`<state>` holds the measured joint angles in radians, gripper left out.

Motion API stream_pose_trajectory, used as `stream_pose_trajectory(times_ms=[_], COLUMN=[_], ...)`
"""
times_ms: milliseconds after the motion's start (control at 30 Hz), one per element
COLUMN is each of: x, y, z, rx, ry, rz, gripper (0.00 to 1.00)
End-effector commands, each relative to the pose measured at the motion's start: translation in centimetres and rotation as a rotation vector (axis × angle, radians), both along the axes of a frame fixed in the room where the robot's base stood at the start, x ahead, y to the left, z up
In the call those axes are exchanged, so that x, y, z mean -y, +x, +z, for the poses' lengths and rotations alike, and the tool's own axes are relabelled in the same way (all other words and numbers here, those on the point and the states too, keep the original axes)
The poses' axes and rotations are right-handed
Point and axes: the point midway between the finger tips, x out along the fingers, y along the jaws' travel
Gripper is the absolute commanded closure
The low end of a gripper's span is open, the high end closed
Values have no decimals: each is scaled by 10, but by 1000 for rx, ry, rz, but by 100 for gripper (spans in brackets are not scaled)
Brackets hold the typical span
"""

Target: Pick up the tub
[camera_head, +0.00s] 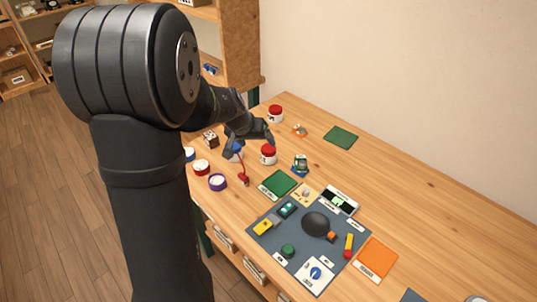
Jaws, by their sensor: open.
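Two small white tubs with red lids stand on the wooden table (425,180). One tub (268,154) is just right of my gripper, and the other tub (275,114) stands farther back near the table's far edge. I cannot tell which tub is meant. My gripper (251,147) is open, with its fingers spread over the table among small items. A bluish item (237,153) shows partly beneath the fingers. I cannot tell whether the fingers touch anything.
Round containers with red (200,167) and purple (217,182) rims stand left of my gripper, near the edge. A red-handled tool (243,178) lies in front. The right side is mostly clear.

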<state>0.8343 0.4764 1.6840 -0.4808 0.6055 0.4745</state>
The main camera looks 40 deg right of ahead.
Motion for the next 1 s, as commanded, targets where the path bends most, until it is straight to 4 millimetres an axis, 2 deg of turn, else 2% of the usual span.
stream_pose_trajectory(times_ms=[200,433,1000], x=[13,20,67], y=[19,25,34], z=[8,4,-81], rx=[169,221,218], ry=[15,21,22], rz=[-273,-358,-356], gripper=[21,21,21])
